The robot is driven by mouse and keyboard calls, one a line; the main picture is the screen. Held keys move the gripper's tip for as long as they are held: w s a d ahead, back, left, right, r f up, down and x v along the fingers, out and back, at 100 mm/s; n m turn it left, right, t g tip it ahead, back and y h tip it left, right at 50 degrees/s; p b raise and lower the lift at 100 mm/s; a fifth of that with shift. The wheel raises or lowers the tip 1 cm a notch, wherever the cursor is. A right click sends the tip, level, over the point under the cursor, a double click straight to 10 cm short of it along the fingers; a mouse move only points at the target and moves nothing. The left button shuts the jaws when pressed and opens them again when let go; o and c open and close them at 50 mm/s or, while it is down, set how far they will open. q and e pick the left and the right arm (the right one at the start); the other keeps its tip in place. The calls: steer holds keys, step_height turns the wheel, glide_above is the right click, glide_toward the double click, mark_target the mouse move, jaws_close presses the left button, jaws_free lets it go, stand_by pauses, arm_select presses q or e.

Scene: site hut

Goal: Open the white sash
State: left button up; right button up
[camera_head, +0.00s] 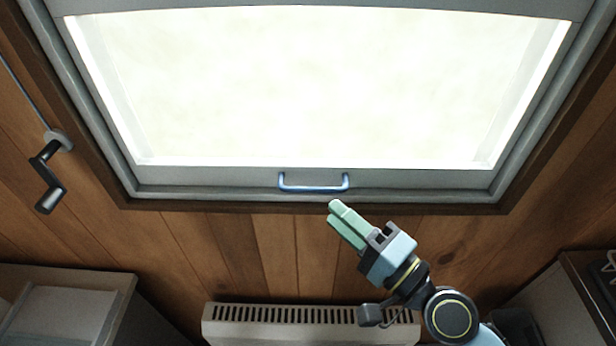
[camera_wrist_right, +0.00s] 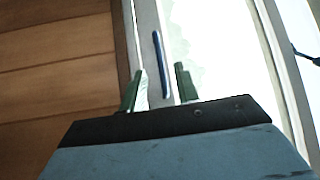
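The sash (camera_head: 220,178) looks pale grey-white and frames a bright pane. Its bottom rail sits low against the window frame, and I see no clear gap there. A blue bar handle (camera_head: 313,189) is fixed on the bottom rail, near its middle. My right gripper (camera_head: 338,214) has green fingers and is just below and right of the handle. In the right wrist view the two fingers (camera_wrist_right: 159,87) are apart with nothing held. The blue handle (camera_wrist_right: 161,62) shows beyond them, in line with the gap. My left gripper is not in view.
A black crank (camera_head: 48,175) with a cable hangs on the wooden wall at left. A slotted heater (camera_head: 230,325) is below the window. A cabinet (camera_head: 120,285) stands at lower left and another unit (camera_head: 550,305) at lower right.

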mark_target(308, 190)
steer(key=p+x, duration=0.1)
steer(key=x, duration=0.7)
steer(key=shift+w+p, duration=0.15)
steer(key=shift+p, duration=0.15)
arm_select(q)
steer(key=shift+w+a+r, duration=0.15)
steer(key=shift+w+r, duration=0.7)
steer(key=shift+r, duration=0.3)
arm_select(e)
steer(key=shift+c, duration=0.2)
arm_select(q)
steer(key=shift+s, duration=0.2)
arm_select(e)
jaws_close()
